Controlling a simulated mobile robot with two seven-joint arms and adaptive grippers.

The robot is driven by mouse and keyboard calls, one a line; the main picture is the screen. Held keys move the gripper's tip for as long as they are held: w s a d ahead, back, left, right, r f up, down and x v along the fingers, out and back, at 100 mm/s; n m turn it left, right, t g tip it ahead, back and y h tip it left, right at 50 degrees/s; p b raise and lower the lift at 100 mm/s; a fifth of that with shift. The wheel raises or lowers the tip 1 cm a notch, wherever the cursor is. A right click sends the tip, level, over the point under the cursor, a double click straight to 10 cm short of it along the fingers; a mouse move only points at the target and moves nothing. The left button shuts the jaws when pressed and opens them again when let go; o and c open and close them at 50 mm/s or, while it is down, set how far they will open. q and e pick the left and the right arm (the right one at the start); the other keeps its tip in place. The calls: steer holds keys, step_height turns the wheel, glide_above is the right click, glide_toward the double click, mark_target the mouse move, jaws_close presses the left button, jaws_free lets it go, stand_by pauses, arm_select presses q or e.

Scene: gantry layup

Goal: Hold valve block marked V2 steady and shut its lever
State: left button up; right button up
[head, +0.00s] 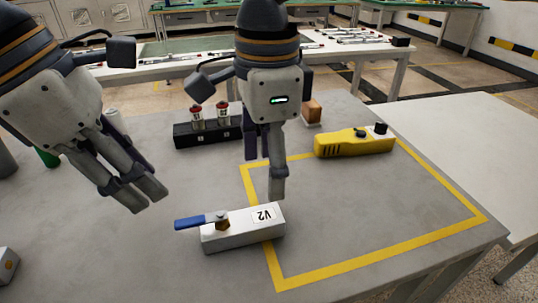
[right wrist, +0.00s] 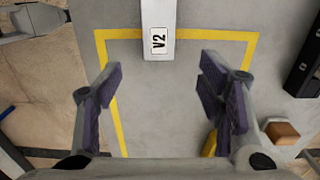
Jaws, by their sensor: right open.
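The valve block marked V2 (head: 243,235) is a light grey bar lying on the grey table, across the left line of the yellow outline. Its blue lever (head: 190,222) points left, roughly along the block and past its end. In the right wrist view the block's labelled end (right wrist: 158,53) shows at the top; the lever is out of frame. My right gripper (head: 264,175) is open and empty above and behind the block; its spread fingers also show in the right wrist view (right wrist: 165,95). My left gripper (head: 145,200) hangs empty to the left, above the table; its finger gap is unclear.
A yellow device (head: 350,145) lies at the back of the yellow outline (head: 375,262). A black holder (head: 185,136) with red-and-white items and an orange-brown block (head: 312,112) stand behind. A grey piece (head: 8,264) sits at the left edge. The outlined area's middle is clear.

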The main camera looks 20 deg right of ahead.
mark_target(267, 214)
step_height(267, 214, down, 11)
steer(key=shift+f, duration=0.1)
